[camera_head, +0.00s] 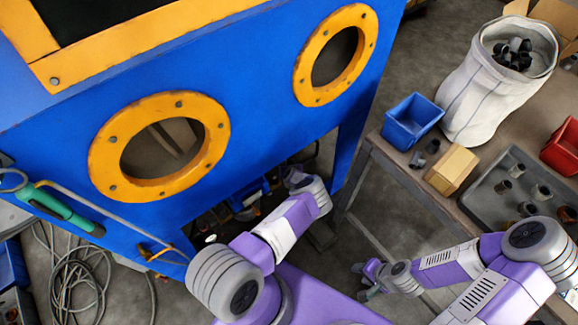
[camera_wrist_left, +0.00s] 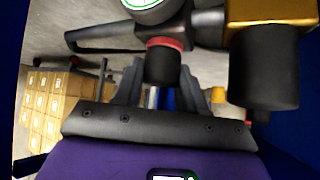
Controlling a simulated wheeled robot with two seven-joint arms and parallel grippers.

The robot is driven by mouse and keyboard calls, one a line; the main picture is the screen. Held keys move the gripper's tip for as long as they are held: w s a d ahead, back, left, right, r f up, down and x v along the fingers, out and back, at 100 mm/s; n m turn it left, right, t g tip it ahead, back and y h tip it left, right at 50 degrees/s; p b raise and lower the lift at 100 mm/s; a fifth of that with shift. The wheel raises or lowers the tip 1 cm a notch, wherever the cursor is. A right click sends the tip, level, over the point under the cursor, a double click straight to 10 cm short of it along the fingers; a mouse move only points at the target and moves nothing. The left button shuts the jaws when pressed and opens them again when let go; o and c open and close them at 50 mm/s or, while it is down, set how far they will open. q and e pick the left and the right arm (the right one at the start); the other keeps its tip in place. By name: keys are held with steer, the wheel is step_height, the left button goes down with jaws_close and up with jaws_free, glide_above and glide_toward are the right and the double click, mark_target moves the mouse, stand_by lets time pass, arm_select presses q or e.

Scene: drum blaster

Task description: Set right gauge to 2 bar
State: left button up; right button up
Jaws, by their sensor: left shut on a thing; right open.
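In the left wrist view, my left gripper (camera_wrist_left: 162,88) is shut on a black knob (camera_wrist_left: 162,62) with a red ring above it. The lower edge of a round gauge (camera_wrist_left: 152,6) with a green rim shows above the knob, cut off by the frame; its needle and scale are not readable. In the head view, my left arm reaches under the blue cabinet, and its fingers and the knob cannot be made out there. My right gripper (camera_head: 366,282) is open and empty, low beside the workbench.
The blue cabinet (camera_head: 255,125) with orange round ports fills the left. A brass fitting (camera_wrist_left: 265,12) and a black cylinder (camera_wrist_left: 265,68) sit close right of the held knob. The wooden workbench (camera_head: 395,170) carries a blue bin (camera_head: 412,120) and a white sack (camera_head: 490,95).

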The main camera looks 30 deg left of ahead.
arm_select(q)
steer(key=shift+a+r+n+g+y, duration=0.15)
steer(key=shift+n+g+y, duration=0.15)
steer(key=shift+n, duration=0.2)
steer(key=o, duration=1)
steer(key=p+v, duration=0.4)
steer(key=v, duration=0.2)
steer(key=shift+r, duration=0.2)
steer(key=shift+s+d+r+p, duration=0.2)
steer(key=shift+s+d+p, duration=0.2)
steer(key=shift+d, duration=0.1)
